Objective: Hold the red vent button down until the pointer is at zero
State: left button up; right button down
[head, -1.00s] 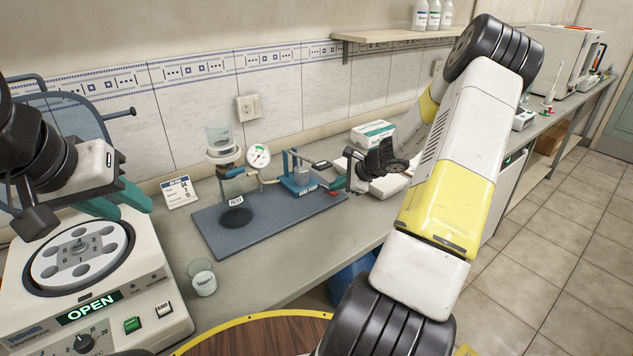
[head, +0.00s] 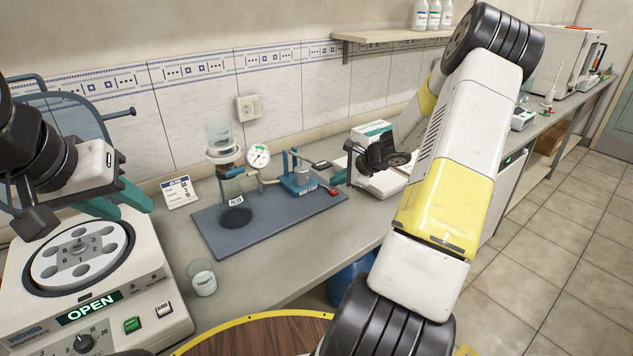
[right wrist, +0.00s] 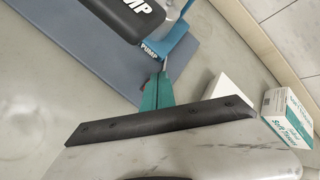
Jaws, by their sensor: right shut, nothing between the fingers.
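The red vent button (head: 334,191) sits at the right end of the blue-grey mat, beside the blue pump (head: 298,178) with its black handle. My right gripper (head: 338,178) is shut and empty, its tips just above and to the right of the button, apparently apart from it. The right wrist view shows its teal fingers (right wrist: 157,92) together, with a sliver of red beside them. The white round gauge (head: 258,156) stands left of the pump; its pointer is too small to read. My left gripper (head: 122,207) is open and empty above the centrifuge.
A glass vessel with a dark base (head: 236,215) stands on the mat (head: 265,238). A small beaker (head: 204,282) stands in front. The centrifuge (head: 130,290) fills the left, its display reading OPEN. White and teal boxes (head: 371,132) lie behind my right gripper.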

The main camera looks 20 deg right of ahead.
aim_at(336, 192)
jog(key=shift+r, duration=2.4)
